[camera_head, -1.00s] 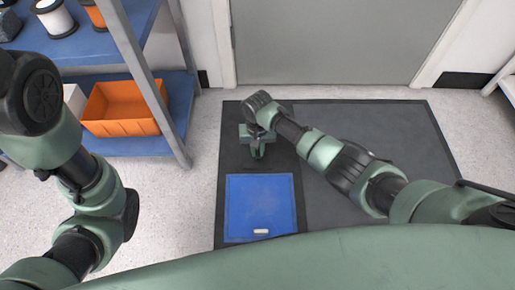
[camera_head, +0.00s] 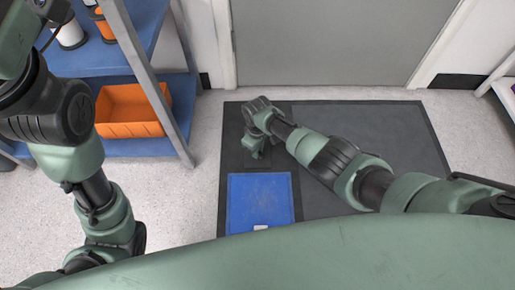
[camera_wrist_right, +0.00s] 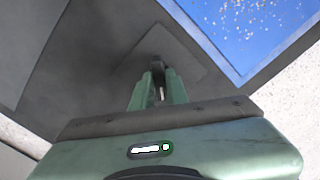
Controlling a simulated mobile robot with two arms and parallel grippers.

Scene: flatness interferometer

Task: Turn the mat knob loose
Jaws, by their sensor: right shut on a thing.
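The mat knob (camera_wrist_right: 157,62) is a small dark piece on a square dark plate (camera_wrist_right: 185,62) set in the grey mat. In the right wrist view, my right gripper (camera_wrist_right: 158,82) points down at the plate with its green fingers closed around the knob; they hide most of it. In the head view, my right gripper (camera_head: 255,152) is low over the same plate, just above the blue panel, and the knob is hidden there. My left arm rises at the left edge; its gripper fingers are not visible.
The blue panel (camera_head: 258,200) with a small white piece (camera_head: 260,227) lies in front of the plate. The dark grey mat (camera_head: 400,135) is otherwise clear. A blue shelf with an orange bin (camera_head: 125,112) stands left. A grey door (camera_head: 340,45) is behind.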

